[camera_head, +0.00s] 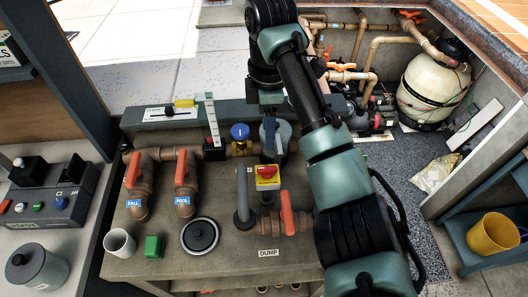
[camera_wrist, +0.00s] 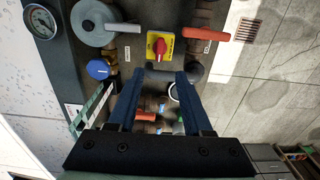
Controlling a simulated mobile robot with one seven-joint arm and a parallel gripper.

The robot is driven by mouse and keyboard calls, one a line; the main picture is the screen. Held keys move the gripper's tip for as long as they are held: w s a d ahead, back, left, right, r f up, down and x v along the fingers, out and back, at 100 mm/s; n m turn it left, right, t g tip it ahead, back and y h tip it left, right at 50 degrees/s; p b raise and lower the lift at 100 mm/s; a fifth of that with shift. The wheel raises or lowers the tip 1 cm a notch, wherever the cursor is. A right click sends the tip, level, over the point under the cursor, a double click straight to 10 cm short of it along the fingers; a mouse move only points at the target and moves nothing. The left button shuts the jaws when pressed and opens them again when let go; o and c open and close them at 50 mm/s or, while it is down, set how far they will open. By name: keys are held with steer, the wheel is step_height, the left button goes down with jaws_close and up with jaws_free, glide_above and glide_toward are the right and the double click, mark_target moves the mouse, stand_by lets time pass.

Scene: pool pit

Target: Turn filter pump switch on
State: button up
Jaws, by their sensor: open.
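A red rotary knob on a yellow plate (camera_head: 267,172) stands on the bench among the pipes; it looks like the pump switch, though its lettering is too small to read. It also shows in the wrist view as the red knob (camera_wrist: 160,46), turned with its grip roughly upright in the picture. My gripper (camera_wrist: 160,74) is open, with two dark blue fingers apart and nothing between them. In the wrist view the knob lies just beyond the fingertips, apart from them. In the head view my fingers are hard to make out near the grey valve.
A grey round valve with a handle (camera_wrist: 92,22), an orange-red lever (camera_wrist: 205,33) and a blue knob (camera_wrist: 98,69) crowd around the switch. Orange-handled pipes (camera_head: 183,185), a black round lid (camera_head: 200,236) and a green block (camera_head: 153,246) occupy the bench's left half.

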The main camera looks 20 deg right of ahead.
mark_target(267, 168)
step_height(267, 168, down, 12)
steer(key=shift+f+p, duration=0.25)
steer(key=shift+p, duration=0.5)
steer(key=shift+c, duration=0.2)
jaws_close()
